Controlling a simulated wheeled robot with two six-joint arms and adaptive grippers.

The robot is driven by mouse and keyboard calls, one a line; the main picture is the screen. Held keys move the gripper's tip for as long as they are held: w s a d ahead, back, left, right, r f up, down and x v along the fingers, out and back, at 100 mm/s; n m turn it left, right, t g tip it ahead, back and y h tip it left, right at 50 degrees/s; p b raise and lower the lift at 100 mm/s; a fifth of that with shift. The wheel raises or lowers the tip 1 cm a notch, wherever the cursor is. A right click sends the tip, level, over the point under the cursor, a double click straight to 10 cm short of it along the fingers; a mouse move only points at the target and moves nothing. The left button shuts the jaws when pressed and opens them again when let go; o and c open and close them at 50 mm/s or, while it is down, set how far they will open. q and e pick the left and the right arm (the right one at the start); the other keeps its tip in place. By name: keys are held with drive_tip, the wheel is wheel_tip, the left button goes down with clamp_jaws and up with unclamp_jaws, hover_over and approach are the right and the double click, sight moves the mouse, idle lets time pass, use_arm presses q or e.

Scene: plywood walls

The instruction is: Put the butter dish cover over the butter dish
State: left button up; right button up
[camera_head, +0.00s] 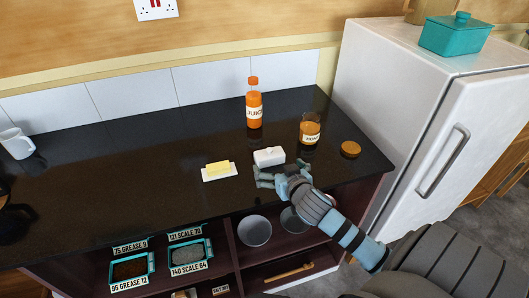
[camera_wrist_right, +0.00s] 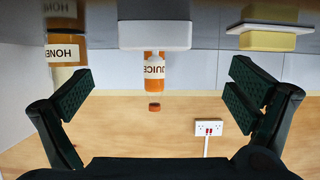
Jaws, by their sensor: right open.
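The white butter dish cover (camera_head: 269,156) sits on the dark counter, right of the butter dish (camera_head: 207,178). The dish is a flat white plate with a yellow block of butter (camera_head: 218,167) on it, uncovered. My right gripper (camera_head: 265,176) is open and empty at the near side of the cover. In the right wrist view, which is upside down, the cover (camera_wrist_right: 154,35) lies ahead, between the directions of the two open fingers (camera_wrist_right: 160,92). The dish (camera_wrist_right: 262,28) shows there to the right with the butter (camera_wrist_right: 268,41). My left gripper is not in view.
A juice bottle (camera_head: 254,110) stands behind the cover. An open honey jar (camera_head: 310,130) and a round lid (camera_head: 350,149) are to its right. A white mug (camera_head: 16,144) stands far left. The counter left of the dish is mostly clear. A fridge (camera_head: 420,110) stands at right.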

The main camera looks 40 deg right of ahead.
sight(270, 155)
drive_tip(key=x, duration=0.6)
drive_tip(key=b+x, duration=0.1)
drive_tip(key=x, duration=0.2)
drive_tip(key=shift+w+d, duration=0.1)
drive_tip(key=shift+d, duration=0.3)
drive_tip(key=shift+r, duration=0.15)
drive_tip(key=c, duration=1)
